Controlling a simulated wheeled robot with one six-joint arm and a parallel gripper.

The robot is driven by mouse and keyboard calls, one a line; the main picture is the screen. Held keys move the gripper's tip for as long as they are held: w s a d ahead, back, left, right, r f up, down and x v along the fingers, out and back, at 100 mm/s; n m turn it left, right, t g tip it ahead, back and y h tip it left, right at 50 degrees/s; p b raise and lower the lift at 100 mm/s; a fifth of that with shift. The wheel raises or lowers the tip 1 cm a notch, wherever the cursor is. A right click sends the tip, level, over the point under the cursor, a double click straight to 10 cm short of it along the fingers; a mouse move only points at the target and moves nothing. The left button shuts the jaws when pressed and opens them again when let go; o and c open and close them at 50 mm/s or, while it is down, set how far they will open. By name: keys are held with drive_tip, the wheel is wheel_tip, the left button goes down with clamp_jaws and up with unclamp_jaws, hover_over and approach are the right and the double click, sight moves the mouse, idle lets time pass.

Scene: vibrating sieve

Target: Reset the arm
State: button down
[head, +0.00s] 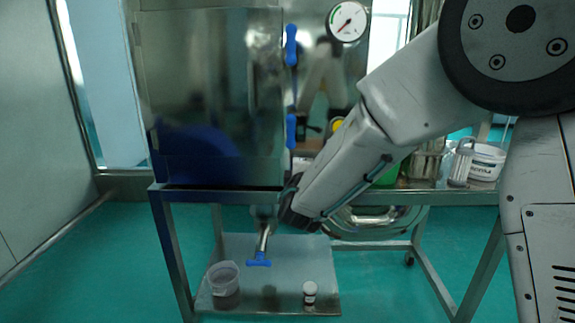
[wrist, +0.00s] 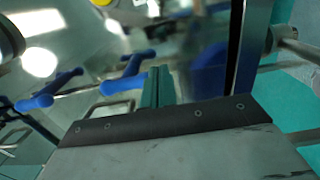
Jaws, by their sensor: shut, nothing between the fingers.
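My arm reaches down and left across the head view, in front of the steel machine. My gripper (wrist: 157,82) shows in the wrist view as narrow dark fingers, shut and empty. In the head view the arm's end is near the stand's top edge, just right of the machine's door, and the fingertips cannot be made out. In the wrist view, blue handles (wrist: 50,91) lie to the left of and beyond the fingers. I cannot tell their exact distance from the fingers.
The steel door (head: 215,95) has blue latches (head: 291,45) and a gauge (head: 347,21) beside it. On the lower shelf (head: 275,285) are a clear cup (head: 223,279) and small jar (head: 309,292); a blue T-handle (head: 258,262) hangs above. A white tub (head: 487,160) stands right.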

drive_tip(key=s+d+f+m+g+h, duration=0.1)
drive_tip(key=s+d+m+g+h, duration=0.5)
drive_tip(key=s+d, duration=0.5)
drive_tip(key=s+d+f+m+g+h, duration=0.1)
drive_tip(key=s+d+m+g+h, duration=0.2)
drive_tip(key=s+d+g, duration=0.8)
drive_tip(key=s+d+r+m+y, duration=0.1)
drive_tip(key=s+m+y, duration=0.7)
drive_tip(key=s, duration=1.4)
drive_tip(key=shift+s+r+y, duration=0.25)
drive_tip(key=shift+r+y, duration=0.3)
drive_tip(key=shift+y, duration=0.45)
drive_tip(key=shift+d, duration=0.1)
